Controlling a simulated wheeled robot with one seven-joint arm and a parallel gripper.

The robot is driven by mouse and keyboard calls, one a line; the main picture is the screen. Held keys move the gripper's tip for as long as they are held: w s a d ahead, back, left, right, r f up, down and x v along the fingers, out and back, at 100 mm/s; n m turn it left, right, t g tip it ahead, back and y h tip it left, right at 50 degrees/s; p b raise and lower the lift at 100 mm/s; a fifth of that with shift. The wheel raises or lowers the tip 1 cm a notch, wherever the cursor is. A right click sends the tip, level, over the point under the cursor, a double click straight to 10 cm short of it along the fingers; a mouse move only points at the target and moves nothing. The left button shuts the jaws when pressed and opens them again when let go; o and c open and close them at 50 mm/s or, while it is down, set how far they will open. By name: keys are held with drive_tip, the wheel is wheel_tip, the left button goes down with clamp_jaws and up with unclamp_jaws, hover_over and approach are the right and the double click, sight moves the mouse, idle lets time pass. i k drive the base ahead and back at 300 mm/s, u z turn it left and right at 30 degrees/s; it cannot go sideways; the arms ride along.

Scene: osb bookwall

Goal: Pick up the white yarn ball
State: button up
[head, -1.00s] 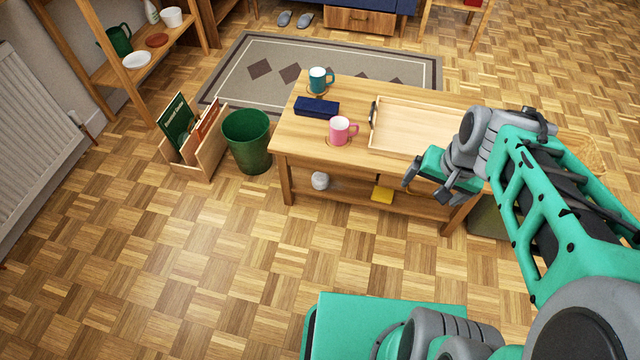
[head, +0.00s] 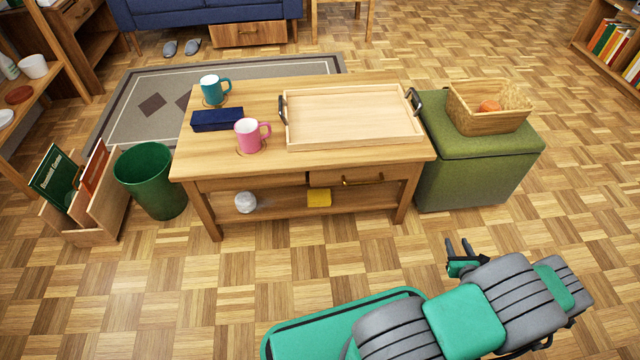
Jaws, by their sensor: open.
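The white yarn ball (head: 245,202) sits on the lower shelf of the wooden coffee table (head: 205,218), near its left end. It is small and pale, and the tabletop is above it. My gripper (head: 459,246) is at the lower right over the floor, in front of the green ottoman and well to the right of the ball. Its two dark fingers are apart, with nothing seen between them.
On the tabletop are a teal mug (head: 211,89), a navy box (head: 217,119), a pink mug (head: 249,134) and a wooden tray (head: 352,118). A yellow item (head: 319,198) shares the shelf. A green bin (head: 150,180) stands left; a green ottoman (head: 470,165) stands right. Floor in front is clear.

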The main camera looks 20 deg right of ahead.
sight(245, 201)
drive_tip(key=i, duration=0.15)
drive_tip(key=u, duration=1.9)
drive_tip(key=i, duration=0.5)
